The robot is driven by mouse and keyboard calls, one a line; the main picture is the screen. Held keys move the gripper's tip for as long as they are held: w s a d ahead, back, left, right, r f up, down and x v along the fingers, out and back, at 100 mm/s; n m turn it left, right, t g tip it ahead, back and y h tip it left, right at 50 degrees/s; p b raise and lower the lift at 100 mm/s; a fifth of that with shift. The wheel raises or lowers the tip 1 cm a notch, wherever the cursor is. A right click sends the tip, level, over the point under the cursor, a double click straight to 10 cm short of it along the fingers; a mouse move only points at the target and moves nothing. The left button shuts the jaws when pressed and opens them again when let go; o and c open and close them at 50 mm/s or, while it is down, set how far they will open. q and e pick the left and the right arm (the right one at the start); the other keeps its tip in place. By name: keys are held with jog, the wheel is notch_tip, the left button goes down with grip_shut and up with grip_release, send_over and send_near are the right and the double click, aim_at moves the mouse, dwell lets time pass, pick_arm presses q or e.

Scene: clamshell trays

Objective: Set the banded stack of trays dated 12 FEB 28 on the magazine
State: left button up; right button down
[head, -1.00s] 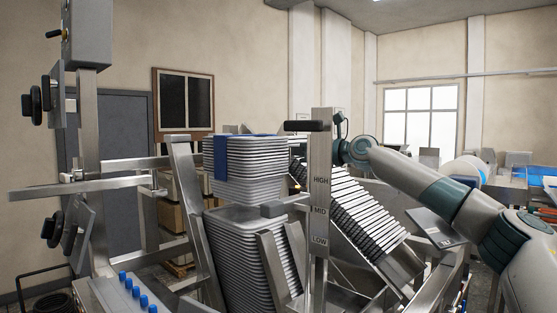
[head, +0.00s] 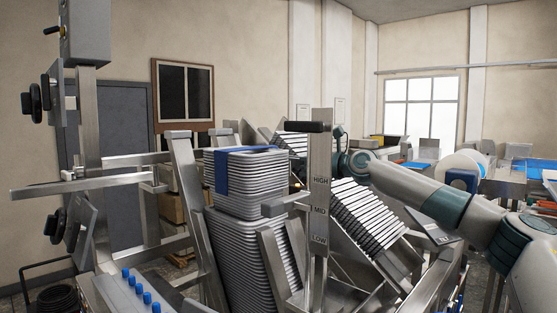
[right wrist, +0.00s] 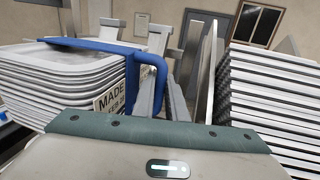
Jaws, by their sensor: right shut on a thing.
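The banded stack of grey-white trays (head: 240,197) has a blue band (head: 228,172) across its top and side. It stands upright over the nested tray column (head: 252,262) in the metal-framed magazine (head: 193,200), with no clear gap between them. In the right wrist view the banded stack (right wrist: 60,88) is at the left, its band (right wrist: 150,62) looping out at one side. Its label (right wrist: 110,98) partly reads MADE and FEB 2; the day is hidden. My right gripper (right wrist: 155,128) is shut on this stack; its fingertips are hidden. My left gripper is not in view.
Another tray stack (right wrist: 272,95) is at the right in the wrist view. Metal guides (head: 272,268) flank the magazine.

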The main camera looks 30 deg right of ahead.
jog(key=c, duration=1.8)
grip_release()
jog(key=shift+f, duration=0.1)
jog(key=shift+o, duration=0.2)
jog(key=shift+s+d, duration=0.1)
jog(key=b+v, duration=0.5)
jog(key=v, duration=0.6)
jog(key=shift+s, duration=0.4)
jog(key=shift+d, duration=0.1)
